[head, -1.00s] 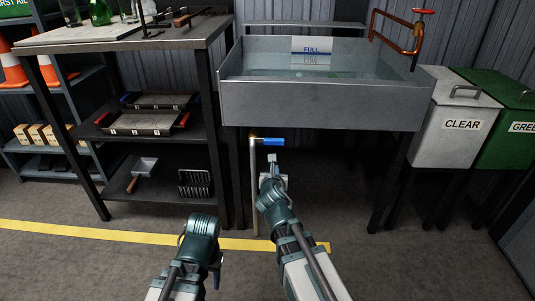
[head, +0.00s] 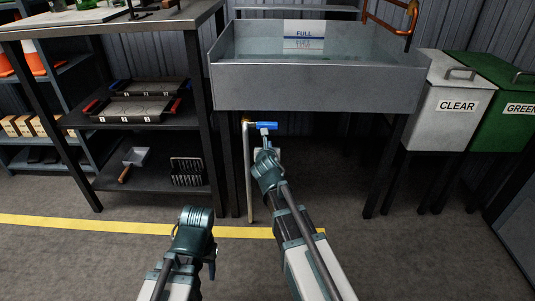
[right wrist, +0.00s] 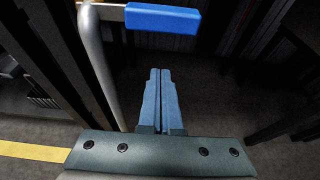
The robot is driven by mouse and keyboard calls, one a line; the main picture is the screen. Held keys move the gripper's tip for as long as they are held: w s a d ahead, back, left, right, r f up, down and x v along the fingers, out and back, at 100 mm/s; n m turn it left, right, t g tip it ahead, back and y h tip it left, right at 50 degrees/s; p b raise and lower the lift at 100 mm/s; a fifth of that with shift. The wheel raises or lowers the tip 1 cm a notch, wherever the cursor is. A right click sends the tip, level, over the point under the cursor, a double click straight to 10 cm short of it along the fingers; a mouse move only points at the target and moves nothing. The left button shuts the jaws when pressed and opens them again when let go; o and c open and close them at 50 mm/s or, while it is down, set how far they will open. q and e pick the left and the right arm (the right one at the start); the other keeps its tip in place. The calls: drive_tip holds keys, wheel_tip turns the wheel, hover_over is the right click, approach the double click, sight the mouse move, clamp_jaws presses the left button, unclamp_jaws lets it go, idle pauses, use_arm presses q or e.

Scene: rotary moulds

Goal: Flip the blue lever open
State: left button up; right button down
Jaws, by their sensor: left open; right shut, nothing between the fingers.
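The blue lever (head: 267,126) sits at the top of a thin grey pipe (head: 249,180) under the water tank and points right, about level. In the right wrist view the blue lever (right wrist: 163,19) is beyond the fingertips, level across the top. My right gripper (head: 265,143) is shut and empty just below the lever. Its two light-blue fingers (right wrist: 160,72) lie together in the right wrist view, and a gap shows between their tips and the lever. My left gripper (head: 196,222) is low at the front, away from the lever. Its fingers are mostly hidden.
The grey tank (head: 315,85) with a FULL label stands above the lever, on dark legs. A dark shelf rack (head: 140,118) with trays is at the left. CLEAR (head: 436,115) and green (head: 497,120) bins stand at the right. The floor by the yellow line is clear.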

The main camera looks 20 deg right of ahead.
sight(260, 126)
drive_tip(key=shift+w+d+r+p, duration=0.1)
drive_tip(key=shift+w+r+p, duration=0.15)
drive_tip(key=shift+r+p, duration=0.4)
drive_tip(key=shift+w+d+r+p, duration=0.1)
drive_tip(key=shift+w+r+p, duration=0.2)
drive_tip(key=shift+r+p, duration=0.3)
drive_tip(key=shift+w+r+p, duration=0.25)
drive_tip(key=shift+r+p, duration=0.25)
drive_tip(key=shift+p, duration=0.25)
drive_tip(key=shift+r+n, duration=0.25)
drive_tip(key=shift+n, duration=0.05)
